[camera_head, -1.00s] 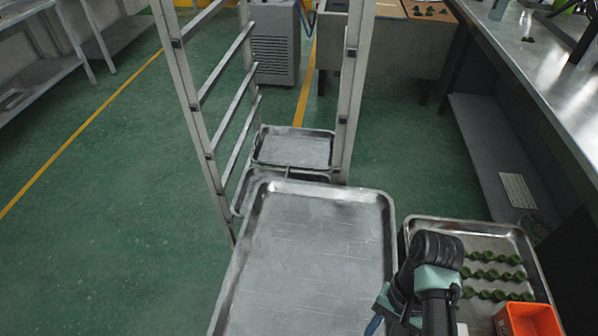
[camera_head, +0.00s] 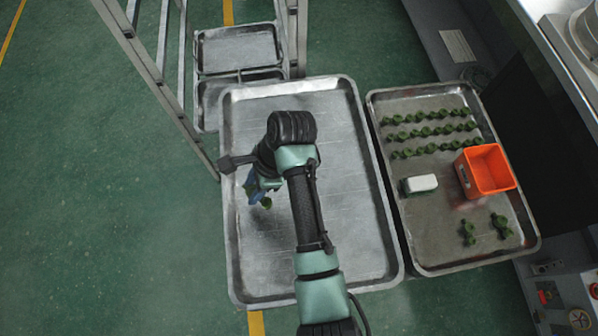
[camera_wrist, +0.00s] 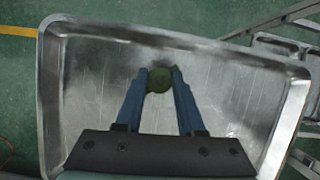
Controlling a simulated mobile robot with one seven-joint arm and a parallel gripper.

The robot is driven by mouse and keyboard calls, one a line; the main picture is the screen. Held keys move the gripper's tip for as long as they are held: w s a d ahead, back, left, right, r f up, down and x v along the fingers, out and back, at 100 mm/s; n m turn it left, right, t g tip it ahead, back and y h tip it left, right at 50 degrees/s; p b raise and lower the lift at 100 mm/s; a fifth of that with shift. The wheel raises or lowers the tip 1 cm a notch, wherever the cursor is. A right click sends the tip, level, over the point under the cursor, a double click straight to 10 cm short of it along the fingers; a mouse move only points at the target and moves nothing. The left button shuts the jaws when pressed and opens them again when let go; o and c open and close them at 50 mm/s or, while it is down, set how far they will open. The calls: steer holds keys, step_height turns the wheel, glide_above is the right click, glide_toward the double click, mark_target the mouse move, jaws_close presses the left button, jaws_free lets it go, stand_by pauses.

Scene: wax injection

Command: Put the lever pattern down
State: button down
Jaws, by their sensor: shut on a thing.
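The lever pattern (camera_wrist: 159,80) is a small dark green piece between the two blue fingertips of my gripper (camera_wrist: 161,82) in the wrist view. The gripper is shut on it. In the head view, my gripper (camera_head: 258,193) is over the left part of the large empty metal tray (camera_head: 350,225), with a bit of the green lever pattern (camera_head: 266,203) showing below the fingers. My arm hides part of the tray. I cannot tell how high the pattern is above the tray floor.
A second tray (camera_head: 425,220) to the right holds rows of green patterns (camera_head: 430,132), two loose green pieces (camera_head: 501,226), an orange bin (camera_head: 486,170) and a white block (camera_head: 420,184). A metal rack (camera_head: 165,85) with smaller trays (camera_head: 238,50) stands at the back left.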

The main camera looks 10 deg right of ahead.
steer(key=s+d+m+t+p, duration=0.25)
steer(key=d+m, duration=0.25)
steer(key=m, duration=0.3)
steer(key=m+h+b, duration=0.1)
glide_above(279, 214)
steer(key=s+d, duration=0.1)
steer(key=shift+t, duration=0.35)
step_height(279, 214, down, 6)
steer(key=shift+d+r, duration=0.1)
steer(key=shift+f+b, duration=0.3)
steer(key=shift+f, duration=2.05)
steer(key=shift+f, duration=0.1)
steer(key=c, duration=0.5)
jaws_free()
